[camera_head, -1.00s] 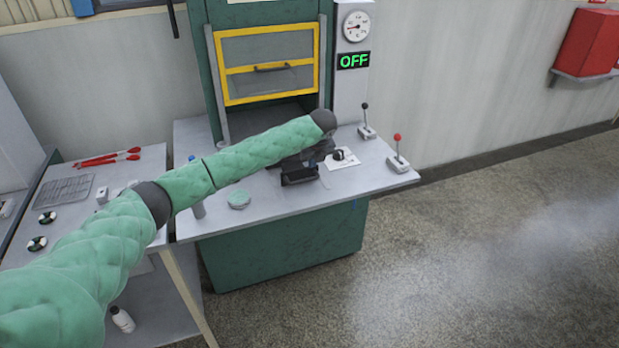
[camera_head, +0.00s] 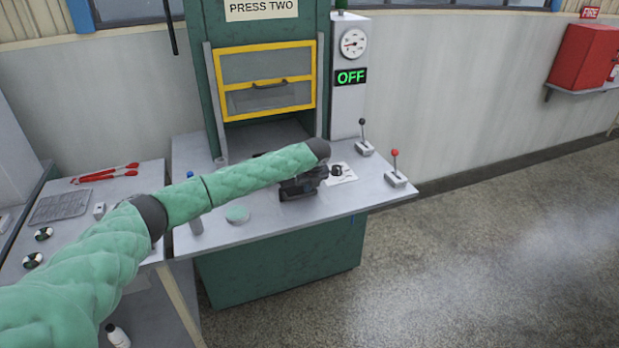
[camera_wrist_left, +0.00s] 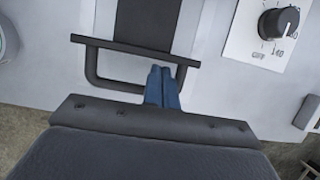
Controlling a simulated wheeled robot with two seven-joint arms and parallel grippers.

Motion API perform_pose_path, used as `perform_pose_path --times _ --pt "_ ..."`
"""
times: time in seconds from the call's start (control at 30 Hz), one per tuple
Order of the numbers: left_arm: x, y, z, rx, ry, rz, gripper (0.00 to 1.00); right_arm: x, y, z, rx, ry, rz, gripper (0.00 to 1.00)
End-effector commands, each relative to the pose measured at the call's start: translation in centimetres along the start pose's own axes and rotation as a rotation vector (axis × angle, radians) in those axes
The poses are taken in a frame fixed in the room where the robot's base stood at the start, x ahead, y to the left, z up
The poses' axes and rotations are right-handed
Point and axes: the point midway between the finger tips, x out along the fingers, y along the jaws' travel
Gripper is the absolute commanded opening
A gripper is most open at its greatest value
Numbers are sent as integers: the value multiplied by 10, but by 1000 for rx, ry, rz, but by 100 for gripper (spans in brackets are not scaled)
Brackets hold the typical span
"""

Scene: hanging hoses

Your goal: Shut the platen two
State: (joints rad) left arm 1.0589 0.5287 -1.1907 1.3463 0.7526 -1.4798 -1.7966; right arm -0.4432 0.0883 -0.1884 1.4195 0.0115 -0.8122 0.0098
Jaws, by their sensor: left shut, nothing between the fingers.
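Press two (camera_head: 261,10) has a yellow-framed guard (camera_head: 266,82) above a dark opening. In the left wrist view a dark plate (camera_wrist_left: 148,22), which looks like the platen, runs out of the top edge. It has a dark crossbar and a U-shaped handle (camera_wrist_left: 92,68) on its near side. My left gripper (camera_wrist_left: 164,74) is shut and empty, its blue fingertips at the handle loop; whether they touch the handle I cannot tell. In the head view the left gripper (camera_head: 300,188) is over the press table and my arm hides most of the platen. My right gripper is not in view.
A dial (camera_wrist_left: 279,22) sits right of the handle. Two levers, one black-topped (camera_head: 364,140) and one red-topped (camera_head: 395,170), stand on the table's right. The display (camera_head: 351,77) reads OFF. A bottle (camera_head: 194,215) and a pale green disc (camera_head: 237,214) are on the left.

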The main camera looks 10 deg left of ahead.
Motion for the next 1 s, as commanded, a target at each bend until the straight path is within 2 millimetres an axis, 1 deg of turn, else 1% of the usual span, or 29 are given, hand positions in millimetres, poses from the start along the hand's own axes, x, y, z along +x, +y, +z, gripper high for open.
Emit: perform_pose_path --times 0.2,0.67,0.77,0.87,0.93,1.0 --pt "12 0 0 0 0 -1 0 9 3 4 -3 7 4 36" --pt "15 0 2 -1 -1 0 0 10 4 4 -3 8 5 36" --pt "18 0 8 -3 -1 0 0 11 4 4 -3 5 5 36" --pt "23 0 19 -3 -1 0 0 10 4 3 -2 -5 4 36" --pt "28 0 30 -3 -2 0 0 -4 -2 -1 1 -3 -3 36" --pt "34 0 44 -5 -2 0 0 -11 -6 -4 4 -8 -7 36"
